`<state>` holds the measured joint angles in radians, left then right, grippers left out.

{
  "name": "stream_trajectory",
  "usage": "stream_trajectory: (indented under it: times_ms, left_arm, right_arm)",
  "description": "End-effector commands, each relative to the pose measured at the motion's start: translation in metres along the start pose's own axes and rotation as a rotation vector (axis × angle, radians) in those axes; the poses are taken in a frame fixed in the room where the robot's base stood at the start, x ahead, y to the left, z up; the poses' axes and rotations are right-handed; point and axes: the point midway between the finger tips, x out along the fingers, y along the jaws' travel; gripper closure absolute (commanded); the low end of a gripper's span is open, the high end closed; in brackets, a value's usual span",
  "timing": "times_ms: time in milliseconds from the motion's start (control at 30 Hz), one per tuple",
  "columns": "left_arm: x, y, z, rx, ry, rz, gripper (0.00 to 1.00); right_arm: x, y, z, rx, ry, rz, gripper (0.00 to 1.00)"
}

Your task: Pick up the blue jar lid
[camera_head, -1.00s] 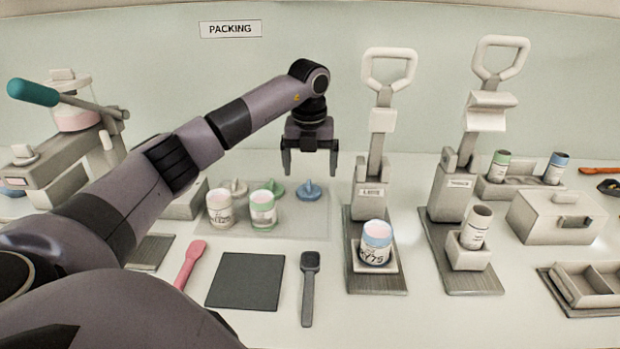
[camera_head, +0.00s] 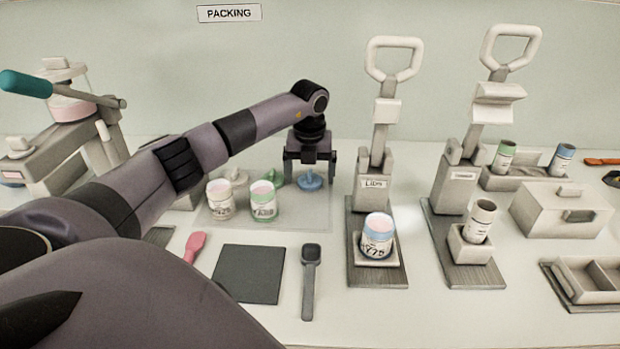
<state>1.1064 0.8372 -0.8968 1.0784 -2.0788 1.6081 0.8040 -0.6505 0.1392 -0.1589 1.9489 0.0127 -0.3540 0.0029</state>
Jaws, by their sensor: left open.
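The blue jar lid (camera_head: 311,181) lies on the clear mat (camera_head: 310,212) in the head view, a small disc with a raised knob. My left gripper (camera_head: 310,182) is open and points down over it, with one finger to each side of the lid. I cannot tell whether the fingers touch it. A green lid (camera_head: 277,179) and a cream lid (camera_head: 237,177) lie to the left on the same mat. My right gripper is not in view.
A cream-banded jar (camera_head: 220,199) and a green-banded jar (camera_head: 263,201) stand left of the gripper. The lid press (camera_head: 375,190) stands close on the right, holding a blue-banded jar (camera_head: 377,237).

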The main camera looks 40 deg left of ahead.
Motion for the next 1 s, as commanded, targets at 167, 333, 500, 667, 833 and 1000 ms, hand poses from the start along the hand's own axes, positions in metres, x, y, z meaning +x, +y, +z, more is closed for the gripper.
stream_trajectory:
  times_ms: [167, 333, 500, 667, 833, 1000]
  left_arm:
    - [0.0, 0.0, 0.0, 0.0, 0.0, 0.0, 0.3]
    - [0.0, 0.0, 0.0, 0.0, 0.0, 0.0, 0.65]
    - [0.0, 0.0, 0.0, 0.0, 0.0, 0.0, 0.65]
    - [-0.004, 0.0, 0.001, 0.0, -0.001, 0.0, 0.65]
    - [-0.02, 0.0, 0.003, 0.0, -0.003, -0.002, 0.65]
    - [-0.055, -0.001, 0.008, -0.001, -0.005, -0.004, 0.65]
  right_arm:
    - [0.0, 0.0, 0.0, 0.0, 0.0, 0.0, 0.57]
    - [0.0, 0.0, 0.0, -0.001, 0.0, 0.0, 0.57]
    - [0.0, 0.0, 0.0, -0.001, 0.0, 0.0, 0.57]
    - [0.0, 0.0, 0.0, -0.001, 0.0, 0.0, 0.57]
    - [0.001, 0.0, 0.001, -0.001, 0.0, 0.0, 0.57]
    - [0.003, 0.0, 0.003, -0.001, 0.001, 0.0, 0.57]
